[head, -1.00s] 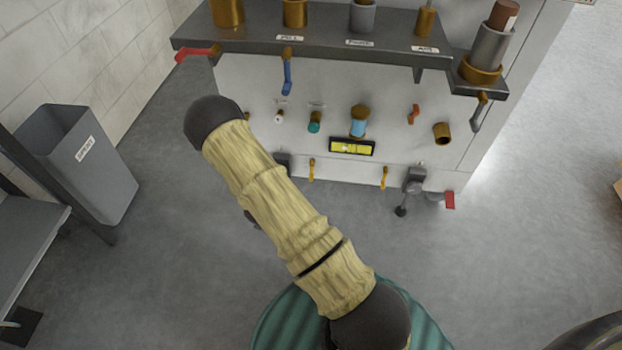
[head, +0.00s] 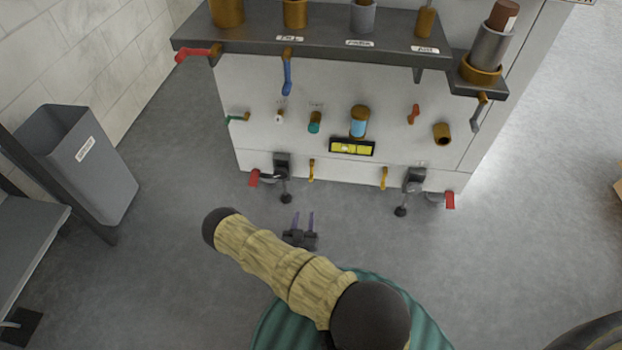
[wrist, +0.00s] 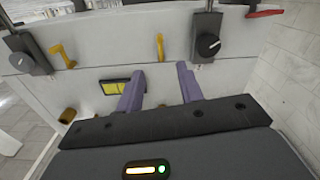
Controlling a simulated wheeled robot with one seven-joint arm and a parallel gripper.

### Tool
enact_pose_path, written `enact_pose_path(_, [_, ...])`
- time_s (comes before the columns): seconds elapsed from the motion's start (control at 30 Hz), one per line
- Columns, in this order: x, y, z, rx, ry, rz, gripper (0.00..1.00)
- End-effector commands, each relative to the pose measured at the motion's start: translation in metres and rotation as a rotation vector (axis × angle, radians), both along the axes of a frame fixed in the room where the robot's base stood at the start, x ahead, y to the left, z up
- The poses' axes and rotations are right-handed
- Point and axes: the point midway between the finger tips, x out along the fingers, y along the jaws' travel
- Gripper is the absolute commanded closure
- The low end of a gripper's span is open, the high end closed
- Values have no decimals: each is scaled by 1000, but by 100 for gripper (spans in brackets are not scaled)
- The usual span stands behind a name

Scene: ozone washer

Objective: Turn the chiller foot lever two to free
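Two dark feet are mounted low on the white machine front, each with a red-tipped lever and a black knob. The left foot (head: 282,165) has its red lever (head: 253,177) sticking out to the left. The right foot (head: 415,182) has its red lever (head: 450,200) out to the right. I cannot read which is number two. My gripper (head: 303,219) is open and empty, over the floor in front of the left foot and apart from it. The wrist view is upside down; the left foot (wrist: 205,40) and its red lever (wrist: 265,13) show at top right, beyond the purple fingers (wrist: 160,85).
Two yellow handles (head: 311,170) (head: 384,178) hang between the feet, below a yellow level (head: 352,147). A shelf (head: 330,47) juts out above. A grey bin (head: 85,165) and a bench (head: 28,245) stand at left. The floor before the machine is clear.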

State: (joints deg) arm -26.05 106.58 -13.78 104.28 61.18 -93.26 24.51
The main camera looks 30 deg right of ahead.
Motion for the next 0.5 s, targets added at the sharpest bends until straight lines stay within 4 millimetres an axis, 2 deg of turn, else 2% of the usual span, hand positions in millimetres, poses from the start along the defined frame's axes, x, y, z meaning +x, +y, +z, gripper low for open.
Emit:
enact_pose_path(0.27, [4,-3,-1,2,1,-2,63])
enact_pose_path(0.5, [30,-20,-3,1,-2,-3,63])
